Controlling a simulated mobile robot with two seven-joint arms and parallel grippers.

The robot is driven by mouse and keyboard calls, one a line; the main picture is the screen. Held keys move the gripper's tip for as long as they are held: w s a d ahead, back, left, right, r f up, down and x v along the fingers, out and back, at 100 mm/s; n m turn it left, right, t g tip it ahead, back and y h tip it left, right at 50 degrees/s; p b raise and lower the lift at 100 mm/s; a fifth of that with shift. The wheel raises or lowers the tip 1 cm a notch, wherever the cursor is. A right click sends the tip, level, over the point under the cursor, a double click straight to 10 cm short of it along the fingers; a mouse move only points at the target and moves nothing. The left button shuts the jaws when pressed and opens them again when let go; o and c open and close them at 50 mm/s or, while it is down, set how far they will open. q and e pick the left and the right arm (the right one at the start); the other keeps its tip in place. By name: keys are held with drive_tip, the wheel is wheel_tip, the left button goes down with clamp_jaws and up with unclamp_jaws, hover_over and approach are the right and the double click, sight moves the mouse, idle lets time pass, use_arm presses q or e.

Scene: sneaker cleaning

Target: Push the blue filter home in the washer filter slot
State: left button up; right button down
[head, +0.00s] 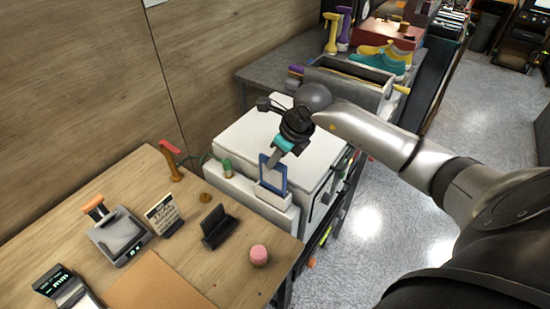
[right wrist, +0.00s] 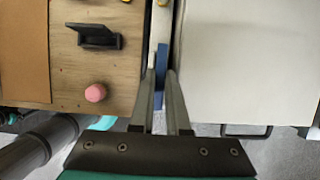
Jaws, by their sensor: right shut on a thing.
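The blue filter (head: 273,180) stands upright at a narrow white housing on the near side of the white washer (head: 243,139). Its lower edge is hidden in or behind the housing's rim, so its depth in the slot cannot be told. My right gripper (head: 271,162) reaches down from above and is shut on the filter's upper part. In the right wrist view, the blue filter (right wrist: 161,62) shows as a thin strip between the fingertips of my right gripper (right wrist: 161,74), beside the washer's pale top (right wrist: 245,60). My left gripper is not in view.
The wooden table (head: 190,270) on the left holds a black stand (head: 218,228), a pink cylinder (head: 259,255), a small sign (head: 163,214) and a grey device (head: 119,238). A grey bin (head: 345,85) and colourful sneakers (head: 383,57) stand behind the washer.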

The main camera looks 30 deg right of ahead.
drive_tip(key=b, duration=0.4)
hover_over(275, 190)
drive_tip(key=shift+w+d+f, duration=0.1)
drive_tip(key=shift+w+f, duration=0.1)
drive_tip(key=shift+f, duration=1.05)
drive_tip(key=shift+w+d+f, duration=0.1)
drive_tip(key=shift+w+f, duration=0.05)
drive_tip(key=shift+f, duration=1.05)
drive_tip(key=c, duration=0.8)
unclamp_jaws()
drive_tip(key=v, duration=1.5)
drive_tip(key=shift+r, duration=0.15)
